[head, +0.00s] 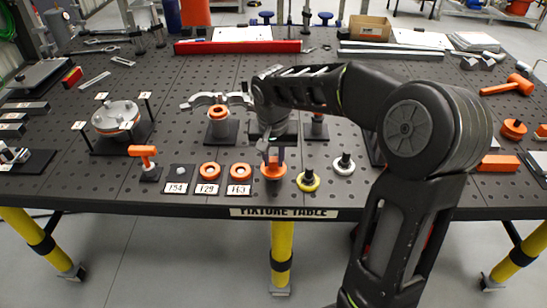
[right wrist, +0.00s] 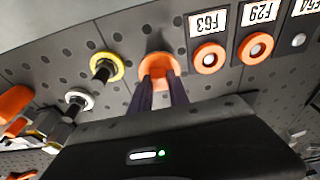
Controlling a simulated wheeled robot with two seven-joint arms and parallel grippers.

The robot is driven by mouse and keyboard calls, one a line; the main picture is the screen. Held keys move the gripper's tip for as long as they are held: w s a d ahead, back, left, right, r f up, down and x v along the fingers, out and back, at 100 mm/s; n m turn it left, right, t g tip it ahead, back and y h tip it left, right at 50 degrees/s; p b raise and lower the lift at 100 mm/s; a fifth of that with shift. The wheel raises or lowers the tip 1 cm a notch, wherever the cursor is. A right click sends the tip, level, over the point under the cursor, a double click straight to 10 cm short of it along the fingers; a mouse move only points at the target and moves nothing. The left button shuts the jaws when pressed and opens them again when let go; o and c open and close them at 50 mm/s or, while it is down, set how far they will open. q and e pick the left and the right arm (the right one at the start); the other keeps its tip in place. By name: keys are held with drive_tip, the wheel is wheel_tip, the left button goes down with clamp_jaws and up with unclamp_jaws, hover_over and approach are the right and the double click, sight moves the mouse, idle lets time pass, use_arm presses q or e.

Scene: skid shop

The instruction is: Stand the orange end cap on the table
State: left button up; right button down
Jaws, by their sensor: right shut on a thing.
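My right gripper (head: 273,158) points down at the front of the fixture table (head: 350,203) and is shut on an orange end cap (head: 273,173). In the right wrist view the end cap (right wrist: 157,62) shows as an orange round piece between the two dark fingers (right wrist: 159,84). The fingers hide part of it. It is at or just above the table top; I cannot tell whether it touches. My left gripper is not in view.
Two orange rings (head: 210,171) (head: 240,171) sit behind number cards to the left. A yellow-based post (head: 308,181) and a white-based post (head: 344,164) stand close on the right. An orange-topped cylinder (head: 218,125) stands behind. The table's front edge is near.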

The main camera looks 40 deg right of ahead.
drive_tip(key=shift+f+b, duration=1.3)
drive_tip(key=shift+f, duration=0.2)
drive_tip(key=c, duration=0.9)
unclamp_jaws()
drive_tip(key=shift+r, duration=0.1)
drive_tip(key=shift+s+a+r+p, duration=0.15)
drive_tip(key=shift+r+p, duration=0.35)
drive_tip(key=shift+r, duration=0.25)
drive_tip(key=shift+s+a+r+p, duration=0.1)
drive_tip(key=shift+r+p, duration=0.4)
drive_tip(key=shift+r, duration=0.2)
drive_tip(key=shift+r+p, duration=1.4)
drive_tip(key=shift+r, duration=0.65)
